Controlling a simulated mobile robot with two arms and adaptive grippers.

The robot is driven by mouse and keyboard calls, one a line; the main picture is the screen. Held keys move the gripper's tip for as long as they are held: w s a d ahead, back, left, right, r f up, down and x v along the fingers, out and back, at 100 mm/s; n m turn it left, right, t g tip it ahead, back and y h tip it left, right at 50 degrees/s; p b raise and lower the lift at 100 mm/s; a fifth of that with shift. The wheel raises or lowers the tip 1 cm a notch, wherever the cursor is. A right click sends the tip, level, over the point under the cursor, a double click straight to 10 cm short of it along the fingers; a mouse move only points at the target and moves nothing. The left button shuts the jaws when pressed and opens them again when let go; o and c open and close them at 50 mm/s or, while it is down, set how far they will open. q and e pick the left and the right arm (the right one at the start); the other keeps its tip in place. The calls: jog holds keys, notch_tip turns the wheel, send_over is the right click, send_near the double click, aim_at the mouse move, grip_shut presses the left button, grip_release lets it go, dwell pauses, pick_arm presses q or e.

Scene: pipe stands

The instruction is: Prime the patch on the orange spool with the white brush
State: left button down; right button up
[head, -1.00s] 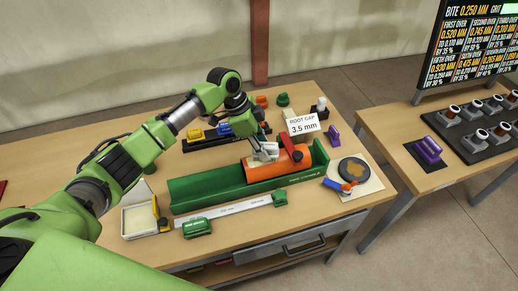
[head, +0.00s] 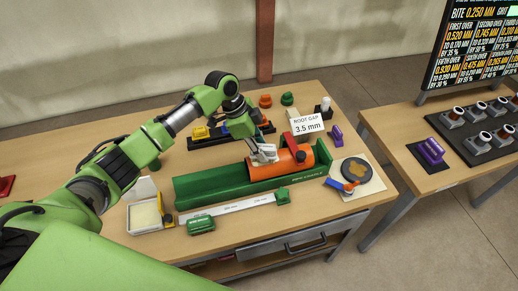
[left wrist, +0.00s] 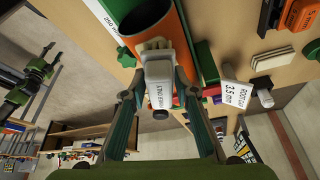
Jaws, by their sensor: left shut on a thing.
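The orange spool (head: 280,163) lies on its side in the right part of the long green trough (head: 215,185). A dark round spot shows on its upper side. My left gripper (left wrist: 157,94) is shut on the white brush (left wrist: 158,70). In the left wrist view, the pale bristles point at the spool (left wrist: 155,18) and overlap its near end. I cannot tell whether they touch it. In the head view the left gripper (head: 263,153) is at the spool's left end. The patch cannot be made out; the gripper and brush cover part of that end. My right gripper is not seen.
A white root gap sign (head: 308,123) stands behind the spool. A ruler strip (head: 235,206) and an open tray (head: 145,216) lie in front and at left. A round dark disc (head: 357,170) on a pale board is at right. A purple block (head: 336,135) stands behind it.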

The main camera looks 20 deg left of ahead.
pick_arm(q)
jog(key=shift+w+d+f, duration=0.1)
jog(key=shift+w+d, duration=0.4)
jog(key=shift+d, duration=0.3)
jog(key=shift+s+a, duration=0.4)
jog(key=shift+a, duration=0.2)
jog(key=shift+s+a, duration=0.35)
jog(key=shift+a, duration=0.2)
jog(key=shift+w+r, duration=0.15)
jog(key=shift+r, duration=3.5)
